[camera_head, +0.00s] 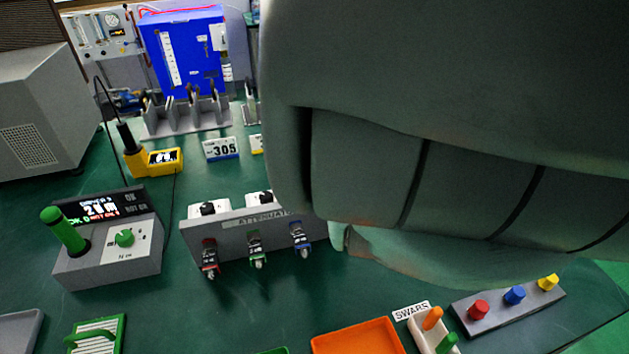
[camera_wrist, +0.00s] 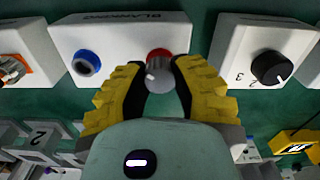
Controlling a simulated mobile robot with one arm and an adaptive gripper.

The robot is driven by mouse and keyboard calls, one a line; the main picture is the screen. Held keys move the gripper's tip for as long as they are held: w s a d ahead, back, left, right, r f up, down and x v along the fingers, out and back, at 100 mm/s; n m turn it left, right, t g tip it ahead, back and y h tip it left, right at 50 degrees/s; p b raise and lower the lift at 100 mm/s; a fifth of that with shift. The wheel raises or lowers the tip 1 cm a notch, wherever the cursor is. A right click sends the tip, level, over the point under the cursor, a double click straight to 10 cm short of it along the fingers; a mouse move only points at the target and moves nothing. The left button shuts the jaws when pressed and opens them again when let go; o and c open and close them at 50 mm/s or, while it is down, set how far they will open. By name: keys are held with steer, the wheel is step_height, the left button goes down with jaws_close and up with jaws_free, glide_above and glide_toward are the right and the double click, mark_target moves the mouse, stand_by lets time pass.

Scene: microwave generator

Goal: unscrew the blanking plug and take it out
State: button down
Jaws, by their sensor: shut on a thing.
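In the wrist view, a white box (camera_wrist: 120,38) with an upside-down label reading BLANKING carries two ports. The right port has a red ring (camera_wrist: 158,53), and the grey blanking plug (camera_wrist: 160,76) stands at it. My gripper (camera_wrist: 157,78) has yellow fingers with dark inner pads, one on each side of this plug, and is shut on it. The plug still appears to be at the red port; I cannot tell how far it is screwed in. The left port has a blue ring (camera_wrist: 87,63). In the head view my arm hides the gripper and the box.
A white box with a black knob (camera_wrist: 271,68) stands right of the fingers in the wrist view. In the head view are the grey attenuator panel (camera_head: 230,240), a console with a green handle (camera_head: 64,231), an orange tray (camera_head: 357,339) and a rack of coloured knobs (camera_head: 512,309).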

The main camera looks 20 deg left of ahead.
stand_by(0.4)
steer(key=c, duration=0.7)
jaws_free()
steer(key=shift+r, duration=0.15)
step_height(320, 180, up, 12)
steer(key=shift+w, duration=0.1)
stand_by(0.4)
